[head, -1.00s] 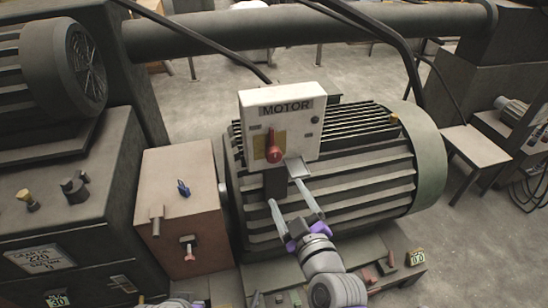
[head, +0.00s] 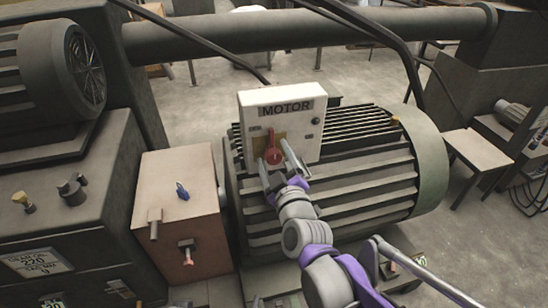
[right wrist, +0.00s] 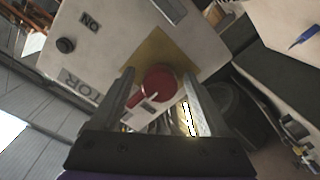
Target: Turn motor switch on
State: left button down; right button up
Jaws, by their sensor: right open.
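The motor switch is a red rotary knob (head: 273,156) on a white box labelled MOTOR (head: 308,131), which is mounted on a large ribbed motor (head: 385,172). My right gripper (head: 274,164) is open at the box's front, with one finger on each side of the knob. In the right wrist view the red knob (right wrist: 159,84) sits between the two finger tips (right wrist: 158,92), with its pointed end toward the lower left. I cannot tell whether a finger touches it. A yellow plate (right wrist: 148,57) lies behind the knob. My left gripper is not in view.
A pinkish box (head: 196,215) with a small blue lever (head: 182,191) stands left of the motor. A dark machine (head: 70,230) fills the far left. A thick pipe (head: 300,27) runs behind, and black cables hang down near the white box.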

grip_shut()
dwell(0.5)
jog(key=m+p, duration=0.1)
jog(key=m, duration=0.3)
jog(key=shift+w+r, duration=0.1)
jog(key=m+p, duration=0.1)
jog(key=m, duration=0.3)
jog(key=m+p, duration=0.1)
jog(key=m, duration=0.4)
jog(key=m+p, duration=0.1)
jog(key=m, duration=0.3)
jog(key=shift+m, duration=0.4)
